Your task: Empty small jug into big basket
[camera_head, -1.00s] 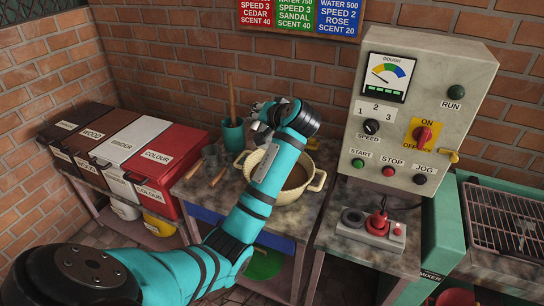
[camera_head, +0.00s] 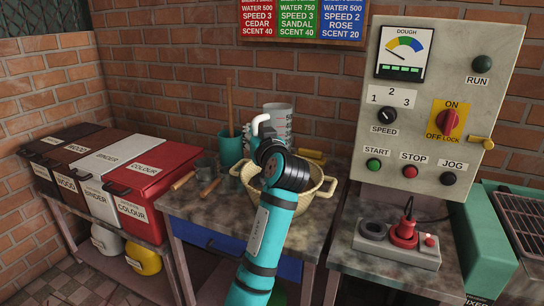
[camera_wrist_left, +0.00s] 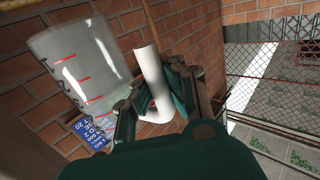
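The small jug (camera_head: 279,120) is clear with red marks and a white handle (camera_head: 259,124). It looks upright, above the back of the big basket; its lower part is hidden behind my wrist. My left gripper (camera_head: 256,138) is at the handle. In the left wrist view the handle (camera_wrist_left: 152,80) lies between the fingers of my left gripper (camera_wrist_left: 163,95), which look closed on it, and the jug (camera_wrist_left: 78,62) hangs beside them. I cannot tell what is in it. The big basket (camera_head: 318,197) is cream, woven and two-handled, on the table, partly hidden by my arm. My right gripper is not in view.
A teal pot (camera_head: 231,148) with a wooden stick stands left of the basket, near two wooden-handled tools (camera_head: 208,187). A yellow object (camera_head: 312,155) lies behind the basket. Labelled bins (camera_head: 150,180) stand left; a control panel (camera_head: 440,110) and switch box (camera_head: 398,243) are right.

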